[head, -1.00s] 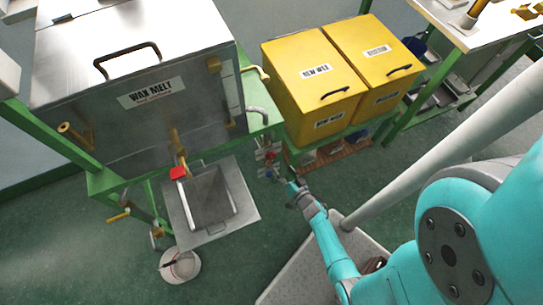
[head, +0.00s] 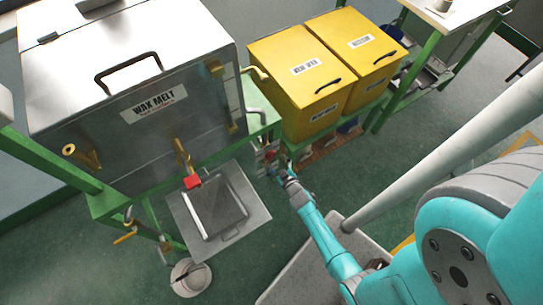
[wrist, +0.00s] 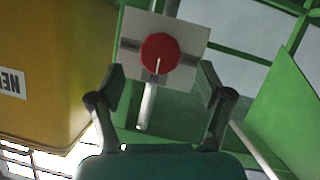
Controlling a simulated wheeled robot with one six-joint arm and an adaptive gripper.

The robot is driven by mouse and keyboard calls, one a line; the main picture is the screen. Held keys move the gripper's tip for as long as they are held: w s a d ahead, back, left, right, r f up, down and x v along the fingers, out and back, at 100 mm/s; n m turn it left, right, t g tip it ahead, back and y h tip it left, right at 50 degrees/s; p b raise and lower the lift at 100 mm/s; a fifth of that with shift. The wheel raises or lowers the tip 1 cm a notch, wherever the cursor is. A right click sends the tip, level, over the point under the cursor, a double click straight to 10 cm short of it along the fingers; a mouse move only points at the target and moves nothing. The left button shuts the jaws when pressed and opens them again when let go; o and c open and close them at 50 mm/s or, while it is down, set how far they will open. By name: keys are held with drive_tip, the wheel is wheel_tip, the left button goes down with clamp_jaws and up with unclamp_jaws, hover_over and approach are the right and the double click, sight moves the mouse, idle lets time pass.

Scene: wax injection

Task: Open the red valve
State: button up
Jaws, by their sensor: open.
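In the wrist view a round red knob (wrist: 160,52) with a white mark sits on a pale square plate (wrist: 190,35). My gripper (wrist: 164,88) is open and empty, with its fingers spread below and to either side of the knob, apart from it. In the head view my gripper (head: 283,174) is at the right end of the wax melt stand, close to a small red knob (head: 270,155), partly hidden. A red handle (head: 193,182) also shows on the brass spout of the wax melt tank (head: 150,125).
Two yellow bins (head: 300,100) stand right of the tank; a yellow wall (wrist: 50,70) fills the wrist view's left. Green stand bars (head: 245,125) are close to my gripper.

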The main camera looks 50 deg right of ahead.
sight(272, 157)
drive_tip(key=shift+x, duration=2.8)
drive_tip(key=shift+c, duration=0.3)
drive_tip(key=c, duration=1.1)
